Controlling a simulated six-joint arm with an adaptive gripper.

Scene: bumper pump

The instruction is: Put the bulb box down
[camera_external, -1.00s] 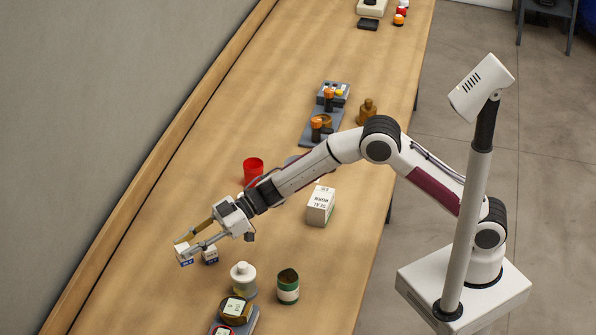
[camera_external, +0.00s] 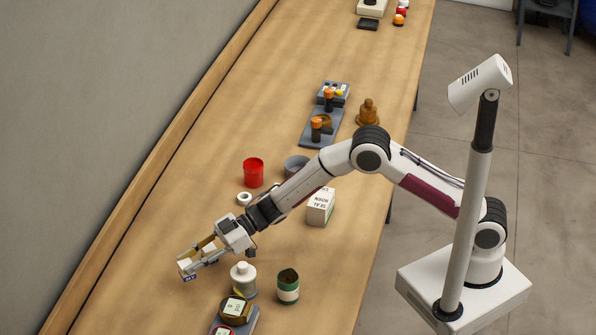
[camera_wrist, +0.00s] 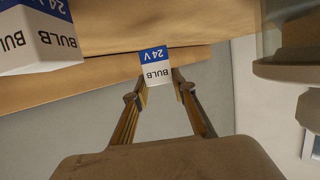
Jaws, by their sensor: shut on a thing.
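My gripper (camera_external: 190,268) is shut on a small white and blue bulb box (camera_external: 187,276), low over the left part of the bench in the external view. In the wrist view, the bulb box (camera_wrist: 155,67) sits between the two fingertips, with "BULB" and "24 V" upside down on its face. I cannot tell if it touches the bench top. A second box of the same kind (camera_wrist: 38,40) is at the upper left of the wrist view. In the external view it is largely hidden by my gripper.
A white-capped jar (camera_external: 243,279), a green container (camera_external: 288,287) and a dark tray (camera_external: 248,322) are close by, below right of my gripper. A white seal box (camera_external: 321,207), red cup (camera_external: 253,172) and white ring (camera_external: 244,198) lie farther up. The wooden bench (camera_external: 140,240) is bare to the left.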

